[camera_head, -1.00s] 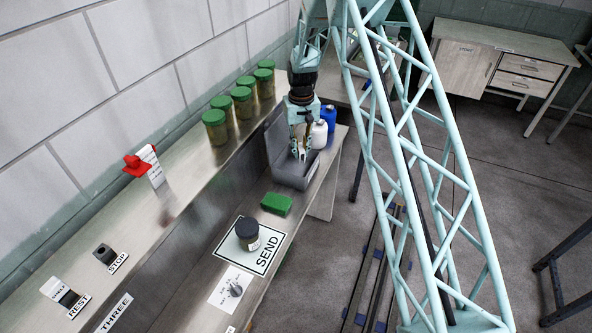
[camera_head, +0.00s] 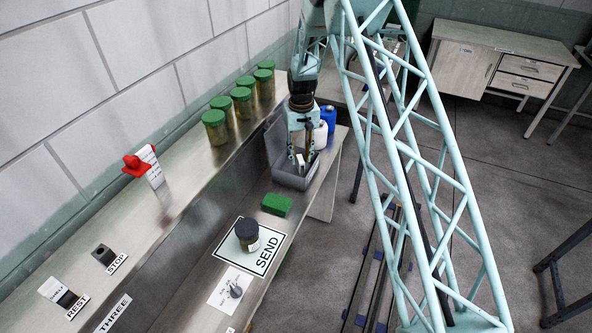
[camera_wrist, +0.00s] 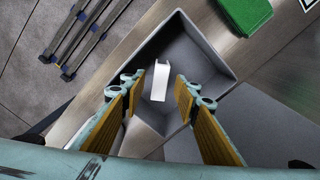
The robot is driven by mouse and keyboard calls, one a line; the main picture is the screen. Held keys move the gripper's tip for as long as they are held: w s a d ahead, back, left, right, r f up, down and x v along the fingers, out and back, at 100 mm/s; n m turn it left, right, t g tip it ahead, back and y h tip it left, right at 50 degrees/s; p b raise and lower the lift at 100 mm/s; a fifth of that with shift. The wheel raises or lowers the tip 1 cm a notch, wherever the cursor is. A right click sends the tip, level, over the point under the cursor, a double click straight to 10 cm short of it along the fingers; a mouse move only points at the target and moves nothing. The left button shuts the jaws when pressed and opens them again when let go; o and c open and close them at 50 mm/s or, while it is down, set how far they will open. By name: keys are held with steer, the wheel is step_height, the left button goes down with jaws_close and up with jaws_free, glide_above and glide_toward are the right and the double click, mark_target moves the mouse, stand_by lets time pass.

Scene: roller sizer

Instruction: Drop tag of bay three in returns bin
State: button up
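The grey returns bin (camera_head: 290,182) stands at the far end of the lower bench; its inside wall shows in the wrist view (camera_wrist: 212,52). My gripper (camera_head: 301,160) points down into the bin. In the wrist view my gripper (camera_wrist: 156,84) has its two fingers spread wide, with a gap on both sides of the white tag (camera_wrist: 160,82). The tag also shows as a small white piece between the fingers in the head view (camera_head: 301,162). It is over or inside the bin, touching neither finger; I cannot tell whether it rests on the bin floor.
A green block (camera_head: 276,204) lies just in front of the bin. A dark-lidded jar (camera_head: 247,236) stands on the SEND mat (camera_head: 267,258). White (camera_head: 319,135) and blue (camera_head: 328,117) bottles stand close beside the bin. Several green-lidded jars (camera_head: 215,128) line the upper shelf.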

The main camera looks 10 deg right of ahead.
steer(key=shift+r, duration=0.1)
stand_by(0.3)
step_height(320, 180, up, 12)
stand_by(0.8)
stand_by(0.9)
